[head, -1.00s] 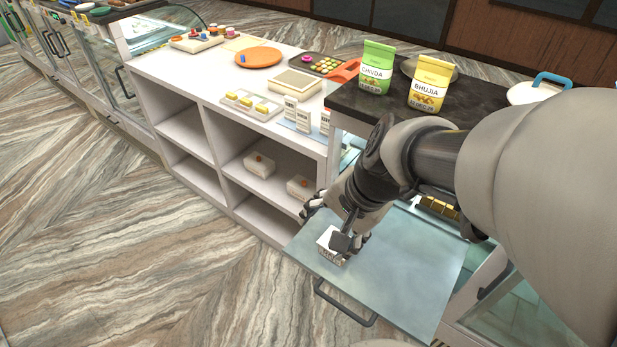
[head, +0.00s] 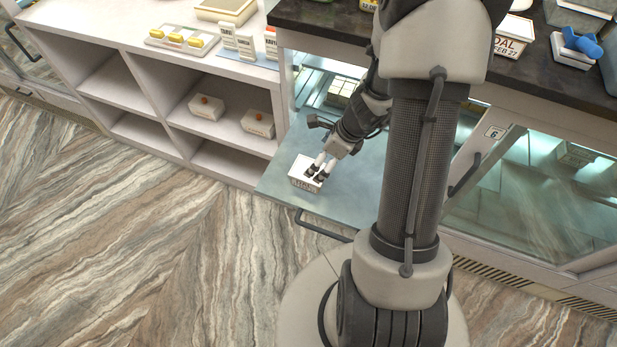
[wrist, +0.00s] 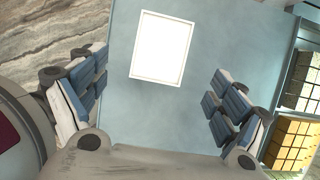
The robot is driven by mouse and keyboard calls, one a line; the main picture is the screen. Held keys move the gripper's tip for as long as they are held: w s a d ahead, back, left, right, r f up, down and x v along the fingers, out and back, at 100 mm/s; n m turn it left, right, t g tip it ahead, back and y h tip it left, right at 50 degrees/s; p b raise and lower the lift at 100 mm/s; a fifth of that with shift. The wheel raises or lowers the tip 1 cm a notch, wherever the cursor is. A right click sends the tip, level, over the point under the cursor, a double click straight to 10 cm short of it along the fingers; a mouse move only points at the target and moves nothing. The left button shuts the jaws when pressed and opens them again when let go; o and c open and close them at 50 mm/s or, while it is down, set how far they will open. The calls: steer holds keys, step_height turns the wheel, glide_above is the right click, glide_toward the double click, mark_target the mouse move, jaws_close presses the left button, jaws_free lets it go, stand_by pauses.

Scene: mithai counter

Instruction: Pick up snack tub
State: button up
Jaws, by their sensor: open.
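The snack tub is a small white box with a pale lid (head: 301,171) and dark lettering on its front. It sits on the lowered glass door (head: 273,185). In the wrist view the lid (wrist: 162,46) is a bright white rectangle, a little beyond the space between my fingers. My gripper (head: 317,170) points down at the tub and overlaps its right side in the head view. In the wrist view my gripper (wrist: 160,80) is open, with blue-grey padded fingers well apart on both sides and nothing between them. I cannot tell its exact height above the lid.
White shelves (head: 150,85) left of the door hold two boxes with orange knobs (head: 205,107). The lit case interior behind the door holds yellowish boxes (head: 342,88). A dark counter (head: 335,25) is above. A door handle (head: 322,227) sticks out in front. Open floor (head: 130,240) lies left.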

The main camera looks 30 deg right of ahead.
steer(key=b+x, duration=0.5)
steer(key=x, duration=0.5)
steer(key=shift+d+f, duration=0.1)
steer(key=shift+f, duration=0.15)
stand_by(0.4)
steer(key=shift+c, duration=0.4)
steer(key=c, duration=1.2)
